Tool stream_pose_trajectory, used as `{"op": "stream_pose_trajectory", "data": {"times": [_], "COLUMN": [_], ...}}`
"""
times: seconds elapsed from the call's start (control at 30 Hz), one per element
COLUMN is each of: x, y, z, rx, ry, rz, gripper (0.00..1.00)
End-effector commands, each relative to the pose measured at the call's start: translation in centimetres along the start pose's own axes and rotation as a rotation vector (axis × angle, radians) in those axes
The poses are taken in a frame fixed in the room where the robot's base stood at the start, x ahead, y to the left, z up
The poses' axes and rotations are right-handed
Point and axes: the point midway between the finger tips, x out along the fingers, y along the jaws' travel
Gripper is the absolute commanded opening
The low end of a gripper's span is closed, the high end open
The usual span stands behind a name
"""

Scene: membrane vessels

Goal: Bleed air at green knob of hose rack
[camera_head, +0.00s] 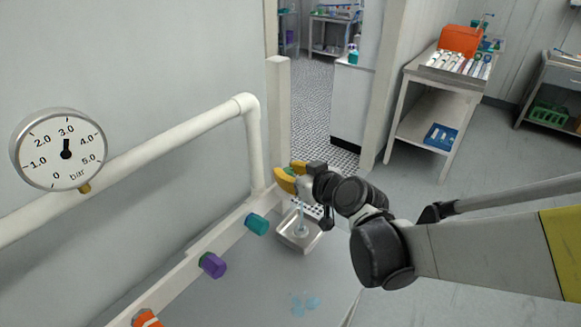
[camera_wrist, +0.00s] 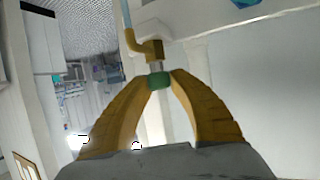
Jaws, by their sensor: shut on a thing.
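The green knob (camera_wrist: 159,81) is clasped between the yellow fingertips of my gripper (camera_wrist: 160,75) in the wrist view. In the head view my gripper (camera_head: 289,172) is at the far end of the hose rack (camera_head: 190,262), and only a little green shows between the fingers. A brass spout (camera_wrist: 144,46) joins the green knob. A pale blue stream (camera_wrist: 125,12) leaves the spout; in the head view it falls into a grey metal tray (camera_head: 285,239) below. I cannot tell how far the knob is turned.
Teal (camera_head: 257,224), purple (camera_head: 212,265) and orange (camera_head: 146,319) knobs line the rack nearer me. A wall gauge (camera_head: 60,148) points to about 3.0 bar. A bench (camera_head: 431,90) stands back right; the floor between is clear.

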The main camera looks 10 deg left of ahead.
Motion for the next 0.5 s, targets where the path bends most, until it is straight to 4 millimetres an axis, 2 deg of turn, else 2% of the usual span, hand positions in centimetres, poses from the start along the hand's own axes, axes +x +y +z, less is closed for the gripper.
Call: {"op": "stream_pose_trajectory", "data": {"times": [0.5], "x": [0.11], "y": [-0.33], "z": [-0.05], "rx": [0.113], "ry": [0.000], "rz": [0.284], "gripper": [0.00]}}
